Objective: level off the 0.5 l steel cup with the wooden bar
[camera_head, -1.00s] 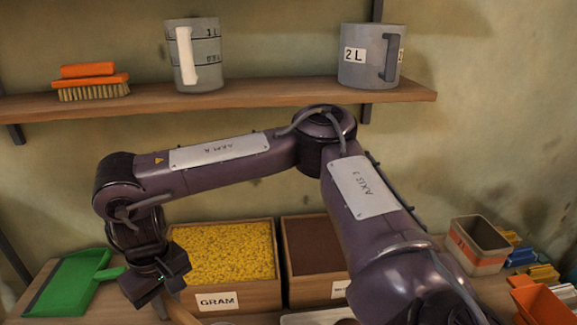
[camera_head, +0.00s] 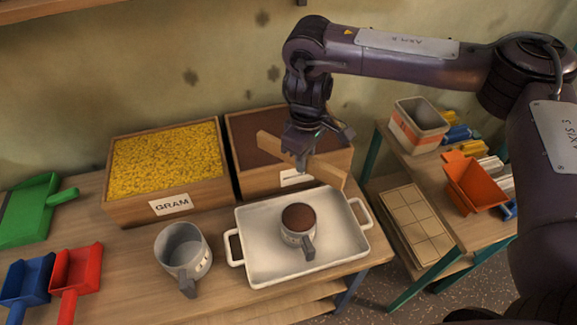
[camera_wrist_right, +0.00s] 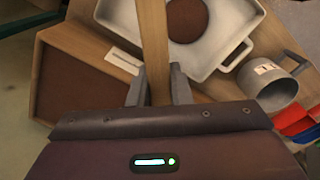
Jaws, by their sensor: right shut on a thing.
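A small steel cup (camera_head: 298,232), filled with dark brown material, stands upright in the white tray (camera_head: 262,270). Its handle points toward the front. My right gripper (camera_head: 300,157) is shut on the wooden bar (camera_head: 328,171), above the front of the brown-filled box and behind the cup. The bar is apart from the cup in the head view. In the right wrist view the bar (camera_wrist_right: 154,45) runs up from between the fingers, and the brown contents of the cup (camera_wrist_right: 181,22) show beside it. The cup's wall is hidden there. My left gripper is not in view.
An empty larger steel cup (camera_head: 183,252) stands left of the tray. Behind are a wooden box of yellow gram (camera_head: 163,207) and the brown-filled box (camera_head: 262,133). Scoops lie at left; an orange scoop (camera_head: 474,184) and a container (camera_head: 418,125) stand on the right table.

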